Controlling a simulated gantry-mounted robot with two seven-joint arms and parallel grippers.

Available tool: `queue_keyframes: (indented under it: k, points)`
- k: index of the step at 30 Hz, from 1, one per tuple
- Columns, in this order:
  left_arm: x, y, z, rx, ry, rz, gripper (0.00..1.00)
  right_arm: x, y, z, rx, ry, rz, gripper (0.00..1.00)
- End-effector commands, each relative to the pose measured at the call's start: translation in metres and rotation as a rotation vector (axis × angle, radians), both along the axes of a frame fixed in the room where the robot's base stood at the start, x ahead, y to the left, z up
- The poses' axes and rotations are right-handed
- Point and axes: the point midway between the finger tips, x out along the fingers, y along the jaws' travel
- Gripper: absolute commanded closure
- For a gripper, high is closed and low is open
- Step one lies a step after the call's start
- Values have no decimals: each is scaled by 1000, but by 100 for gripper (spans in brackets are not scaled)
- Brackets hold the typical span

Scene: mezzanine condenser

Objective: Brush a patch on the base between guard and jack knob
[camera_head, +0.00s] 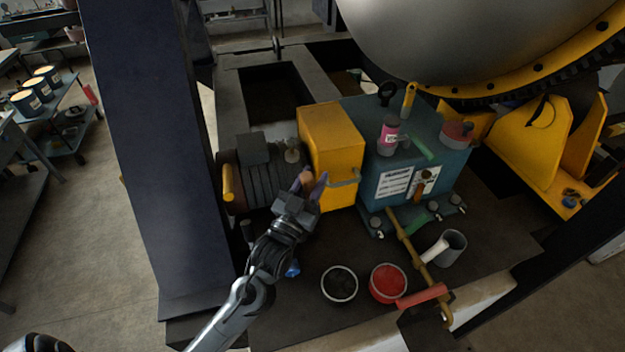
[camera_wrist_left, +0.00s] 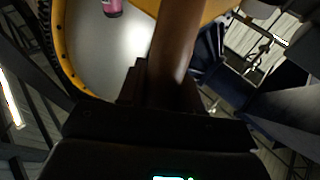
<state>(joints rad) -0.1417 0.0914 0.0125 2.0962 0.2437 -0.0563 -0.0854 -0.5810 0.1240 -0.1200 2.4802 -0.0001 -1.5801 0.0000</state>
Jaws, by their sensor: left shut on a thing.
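My left gripper (camera_head: 308,186) is shut on a brown, rounded wooden handle. In the left wrist view the brown handle (camera_wrist_left: 178,50) rises from between the jaws; its far end is out of frame, so I cannot tell if bristles are there. In the head view the gripper is in front of the yellow guard (camera_head: 333,140), near its lower left side. The dark base (camera_head: 300,250) extends below and in front. A jack knob (camera_head: 379,234) shows at the front left foot of the teal gearbox (camera_head: 445,158), right of the guard. My right gripper is not in view.
An open can with dark contents (camera_head: 339,283) and a red paint can (camera_head: 388,283) stand near the base's front edge. A grey cup (camera_head: 453,247) holds a white-handled thing. A long brass-coloured bar (camera_head: 408,240) lies right of the jack knob. A ribbed motor (camera_head: 265,175) is left of the guard.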

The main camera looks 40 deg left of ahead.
Motion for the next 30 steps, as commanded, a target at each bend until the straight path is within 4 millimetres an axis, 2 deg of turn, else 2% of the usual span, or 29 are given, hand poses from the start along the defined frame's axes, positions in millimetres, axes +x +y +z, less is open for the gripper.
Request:
queue_keyframes:
  k: [2,14,22,30]
  points:
    - [0,0,6,0,0,0,100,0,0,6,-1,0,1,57]
    - [0,0,7,0,-1,0,100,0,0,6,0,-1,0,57]
    - [0,0,26,0,-1,0,100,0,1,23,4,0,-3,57]
    - [0,0,36,1,-2,0,100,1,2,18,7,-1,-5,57]
